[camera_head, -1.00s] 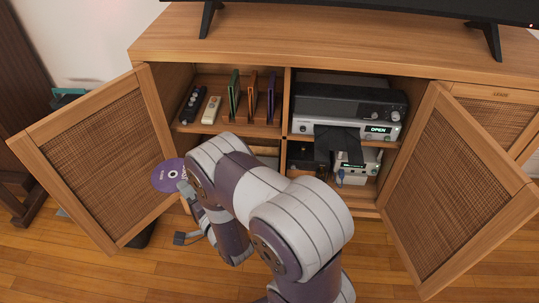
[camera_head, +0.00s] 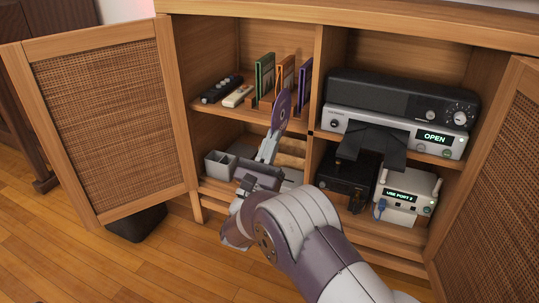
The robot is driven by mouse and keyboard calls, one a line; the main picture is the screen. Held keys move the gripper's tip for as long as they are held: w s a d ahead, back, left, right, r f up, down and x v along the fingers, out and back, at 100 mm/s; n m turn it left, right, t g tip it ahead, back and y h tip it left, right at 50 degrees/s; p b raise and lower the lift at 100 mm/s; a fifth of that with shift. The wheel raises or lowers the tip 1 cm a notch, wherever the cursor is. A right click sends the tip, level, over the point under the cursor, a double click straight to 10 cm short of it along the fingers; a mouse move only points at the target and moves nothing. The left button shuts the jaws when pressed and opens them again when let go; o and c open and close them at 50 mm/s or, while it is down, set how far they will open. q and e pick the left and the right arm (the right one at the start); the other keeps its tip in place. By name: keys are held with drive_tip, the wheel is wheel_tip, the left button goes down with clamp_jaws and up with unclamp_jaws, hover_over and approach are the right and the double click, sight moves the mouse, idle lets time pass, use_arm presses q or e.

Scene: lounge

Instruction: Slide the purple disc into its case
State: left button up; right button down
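The purple disc (camera_head: 281,108) is held up almost edge-on to the view, in front of the upper left shelf. My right gripper (camera_head: 269,148) is shut on its lower edge. The slim purple case (camera_head: 304,82) stands upright at the right end of a row on that shelf, close to the cabinet's middle divider. The disc shows just left of the purple case and overlaps the orange case (camera_head: 285,72). I cannot tell how far apart disc and cases are in depth. My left gripper is not in view.
A green case (camera_head: 264,75) stands left of the orange one. Two remotes (camera_head: 222,89) lie further left. The open left door (camera_head: 105,110) and right door (camera_head: 492,190) flank the cabinet. A player reading OPEN (camera_head: 395,135), its dark tray out, sits right of the divider.

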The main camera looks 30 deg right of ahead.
sight(286, 124)
drive_tip(key=shift+w+d, duration=1.15)
drive_tip(key=shift+d, duration=0.2)
drive_tip(key=shift+w+d, duration=1.15)
drive_tip(key=shift+d, duration=0.15)
drive_tip(key=shift+w+d, duration=0.1)
drive_tip(key=shift+d, duration=0.05)
drive_tip(key=shift+w+d, duration=0.4)
drive_tip(key=shift+d, duration=0.05)
drive_tip(key=shift+w+d, duration=0.1)
drive_tip(key=shift+w+d, duration=0.75)
drive_tip(key=shift+d, duration=0.1)
drive_tip(key=shift+d, duration=0.1)
drive_tip(key=shift+w+d, duration=0.95)
drive_tip(key=shift+d, duration=0.1)
drive_tip(key=shift+f, duration=0.2)
